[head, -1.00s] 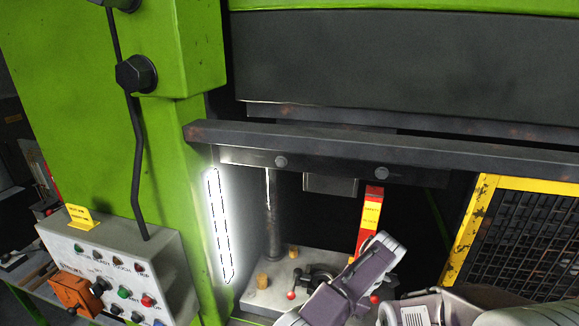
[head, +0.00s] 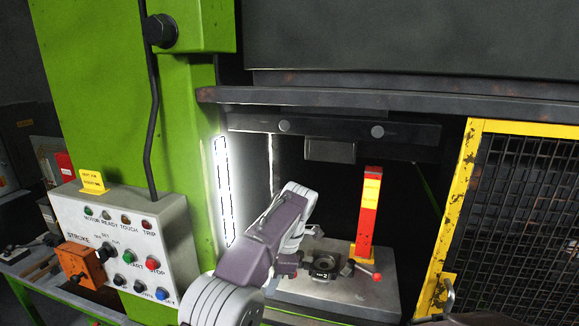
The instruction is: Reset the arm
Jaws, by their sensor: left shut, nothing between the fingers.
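My left arm comes in from the bottom and bends over in the press opening. My left gripper (head: 288,268) points down beside the dark round die (head: 324,268), seen small and partly covered by its own wrist. It is shut with nothing held. Whether it touches the press bed cannot be told. My right gripper is not in view.
A red and yellow safety block (head: 369,212) stands upright on the grey press bed (head: 340,297). A red-knobbed lever (head: 377,277) is beside the die. A control box (head: 128,245) is at left, a yellow-framed mesh guard (head: 515,220) at right. The upper ram (head: 330,150) hangs above.

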